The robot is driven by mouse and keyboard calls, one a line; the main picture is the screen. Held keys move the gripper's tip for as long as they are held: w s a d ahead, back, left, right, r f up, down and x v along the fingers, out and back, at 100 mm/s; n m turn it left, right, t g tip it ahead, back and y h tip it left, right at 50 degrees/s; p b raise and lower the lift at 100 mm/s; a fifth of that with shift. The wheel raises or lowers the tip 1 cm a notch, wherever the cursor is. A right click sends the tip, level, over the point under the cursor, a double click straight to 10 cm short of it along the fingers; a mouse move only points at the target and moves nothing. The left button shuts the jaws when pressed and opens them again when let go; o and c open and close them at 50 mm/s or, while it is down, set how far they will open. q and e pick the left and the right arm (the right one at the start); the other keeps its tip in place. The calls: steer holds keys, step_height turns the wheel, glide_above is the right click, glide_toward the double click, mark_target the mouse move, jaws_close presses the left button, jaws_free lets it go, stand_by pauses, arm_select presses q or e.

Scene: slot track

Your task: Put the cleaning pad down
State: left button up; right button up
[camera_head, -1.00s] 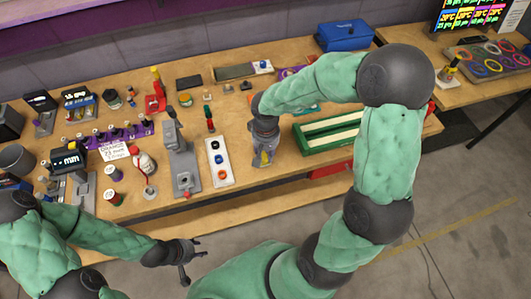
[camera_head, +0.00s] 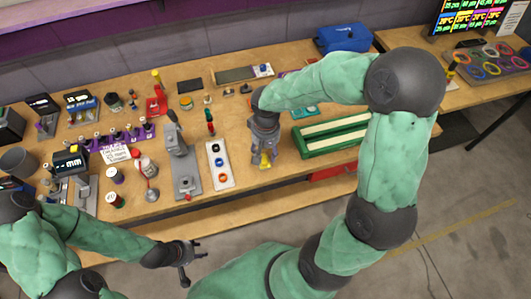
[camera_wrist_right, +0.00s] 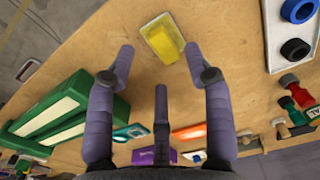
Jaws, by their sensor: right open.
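The yellow cleaning pad (camera_head: 266,161) lies on the wooden workbench, just beneath my right gripper. In the right wrist view the pad (camera_wrist_right: 162,39) lies flat, just beyond and between the spread fingertips, with bare wood around it. My right gripper (camera_wrist_right: 160,52) is open and empty, with a gap to the pad on both sides. In the head view my right gripper (camera_head: 265,149) points down over the bench and partly hides the pad. My left gripper (camera_head: 194,263) is open and empty in front of the bench's near edge.
A white strip with coloured rings (camera_head: 219,164) lies left of the pad. A green slotted track (camera_head: 331,135) lies to the right. A grey metal stand (camera_head: 183,166) is further left. The bench's front edge is close.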

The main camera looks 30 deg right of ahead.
mark_target(266, 158)
step_height(266, 158, up, 9)
steer(key=p, duration=0.2)
steer(key=shift+f, duration=0.15)
steer(key=shift+s, duration=0.1)
stand_by(0.4)
